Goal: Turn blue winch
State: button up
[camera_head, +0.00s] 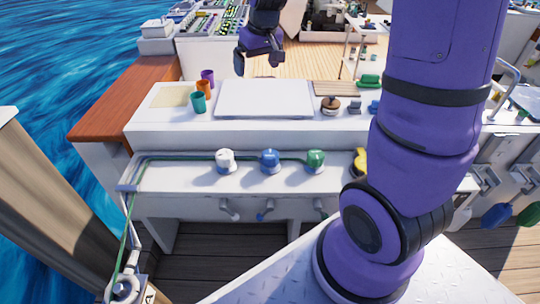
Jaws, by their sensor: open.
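The blue winch (270,161) stands upright on the white ledge, between a white winch (225,161) and a green winch (315,160). My gripper (258,67) is at the top middle of the view, pointing down. Its two fingers are apart with nothing between them. It is well behind and above the blue winch and not touching it. A blue handle (265,210) is on the front face below the blue winch.
A green rope (190,157) runs along the ledge to the winches. Three cups, purple (208,77), orange (203,89) and teal (198,103), stand beside the white hatch panel (265,97). A yellow object (360,161) is partly hidden by my arm at right.

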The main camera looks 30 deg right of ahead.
jog(key=w+d+f+g, duration=0.15)
jog(key=w+f, duration=0.25)
jog(key=f, duration=0.4)
jog(key=w+d+f, duration=0.3)
jog(key=f, duration=0.5)
jog(key=g, duration=0.1)
send_near(270, 153)
jog(key=shift+w+a, duration=0.2)
jog(key=shift+w, duration=0.05)
notch_tip(270, 153, down, 11)
jog(key=shift+f, duration=0.1)
jog(key=c, duration=0.9)
